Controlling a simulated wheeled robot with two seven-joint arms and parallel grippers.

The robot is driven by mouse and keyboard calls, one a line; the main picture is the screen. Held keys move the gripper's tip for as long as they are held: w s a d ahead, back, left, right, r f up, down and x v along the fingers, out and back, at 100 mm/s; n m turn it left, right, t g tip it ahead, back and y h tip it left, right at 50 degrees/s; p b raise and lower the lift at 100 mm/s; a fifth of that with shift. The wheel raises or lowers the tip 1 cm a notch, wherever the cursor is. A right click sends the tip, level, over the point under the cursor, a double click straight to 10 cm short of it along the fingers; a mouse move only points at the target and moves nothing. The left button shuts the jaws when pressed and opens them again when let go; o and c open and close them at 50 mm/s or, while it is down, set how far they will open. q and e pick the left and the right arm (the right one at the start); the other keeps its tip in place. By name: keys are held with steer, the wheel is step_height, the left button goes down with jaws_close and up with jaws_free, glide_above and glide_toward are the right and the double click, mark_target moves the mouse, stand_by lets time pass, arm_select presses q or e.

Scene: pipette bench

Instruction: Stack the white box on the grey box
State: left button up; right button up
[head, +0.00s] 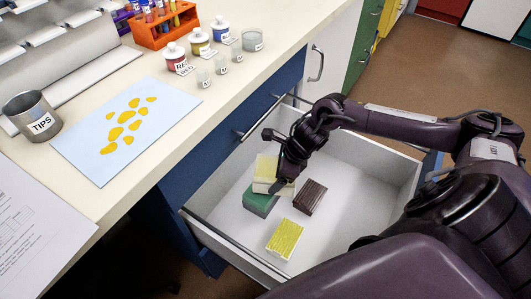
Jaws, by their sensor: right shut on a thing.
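A pale box (267,165) with a cream-yellow top and whitish side is in the open drawer; I take it for the white box. My right gripper (275,165) is shut on it from its right side, with the fingers partly hiding it. Directly below and in front is a box with a green top and greyish side (258,202), perhaps the grey box. The pale box overlaps its far edge in the picture; I cannot tell if they touch. My left gripper is not in view.
The white drawer (350,215) also holds a dark brown box (310,197) right of the green one and a yellow striped box (285,239) nearer the front. Drawer walls surround them. The counter (215,95) above holds bottles, a tube rack (165,32) and a tips cup (31,113).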

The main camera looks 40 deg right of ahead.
mark_target(268, 167)
steer(key=shift+w+a, duration=1.3)
steer(key=shift+a, duration=0.05)
step_height(268, 167, down, 2)
steer(key=shift+s+d+f, duration=0.1)
steer(key=shift+f, duration=0.65)
steer(key=o, duration=1)
steer(key=shift+o, duration=0.2)
steer(key=shift+d+r, duration=0.15)
steer(key=shift+r, duration=0.1)
steer(key=shift+v, duration=1.2)
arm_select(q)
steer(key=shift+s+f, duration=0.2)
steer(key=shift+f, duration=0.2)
arm_select(e)
steer(key=s+d, duration=0.8)
steer(key=shift+s+d, duration=0.25)
